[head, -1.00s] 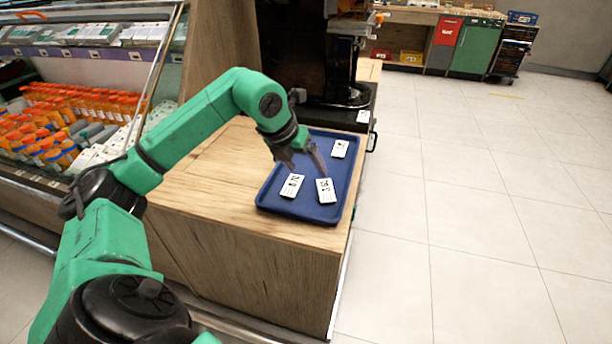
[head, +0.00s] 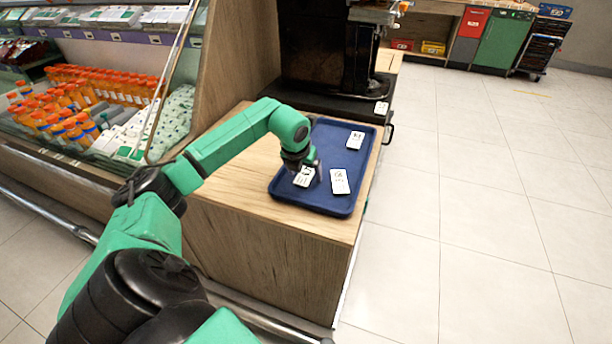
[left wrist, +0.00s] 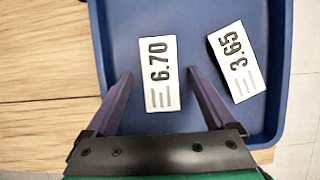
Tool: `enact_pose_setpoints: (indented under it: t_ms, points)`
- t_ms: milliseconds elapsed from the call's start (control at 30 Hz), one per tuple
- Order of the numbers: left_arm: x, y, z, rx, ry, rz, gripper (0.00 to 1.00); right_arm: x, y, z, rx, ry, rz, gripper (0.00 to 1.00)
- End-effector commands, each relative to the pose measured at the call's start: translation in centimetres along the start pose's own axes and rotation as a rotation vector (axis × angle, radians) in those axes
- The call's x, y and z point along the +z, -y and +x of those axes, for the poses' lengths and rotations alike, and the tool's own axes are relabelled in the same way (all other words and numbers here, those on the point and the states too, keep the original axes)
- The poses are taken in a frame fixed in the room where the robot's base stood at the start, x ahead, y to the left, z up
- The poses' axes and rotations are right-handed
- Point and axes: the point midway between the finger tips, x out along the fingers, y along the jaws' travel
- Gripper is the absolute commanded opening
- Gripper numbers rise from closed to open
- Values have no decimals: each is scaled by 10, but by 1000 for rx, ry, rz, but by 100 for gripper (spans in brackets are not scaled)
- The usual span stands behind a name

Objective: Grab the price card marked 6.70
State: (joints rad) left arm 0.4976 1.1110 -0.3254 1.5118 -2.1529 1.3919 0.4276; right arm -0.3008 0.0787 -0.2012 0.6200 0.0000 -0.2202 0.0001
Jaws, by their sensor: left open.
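The white price card marked 6.70 (left wrist: 161,88) lies on the blue tray (left wrist: 195,12) in the left wrist view, between and just ahead of my open left gripper's fingertips (left wrist: 158,76). In the head view, this card (head: 304,177) is partly hidden by my left gripper (head: 306,172), which hangs low over it. A second card marked 3.65 (left wrist: 238,62) lies to its right, outside the right finger, and shows in the head view (head: 340,182). A third card (head: 355,140) lies farther back on the tray. My right gripper is out of view.
The tray sits on a wooden counter (head: 240,195). A black machine (head: 325,60) stands behind it, with another card (head: 381,108) on its base. A chilled case with orange bottles (head: 75,105) is at left. Open tiled floor (head: 470,200) lies right.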

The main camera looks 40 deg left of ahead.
Motion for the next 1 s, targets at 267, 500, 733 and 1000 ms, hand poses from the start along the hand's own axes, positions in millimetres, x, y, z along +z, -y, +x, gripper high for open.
enact_pose_setpoints:
  t_ms: [267,500,733,1000]
  points:
    - [0,0,-1,0,1,0,24,-1,0,0,0,-2,0,50]
    - [0,0,-1,-1,1,0,0,-1,0,0,1,-2,1,50]
    - [6,0,-13,-1,5,0,0,-1,-1,-1,1,-2,2,50]
    - [39,0,-91,-3,11,-2,0,-2,-1,-8,1,-2,2,50]
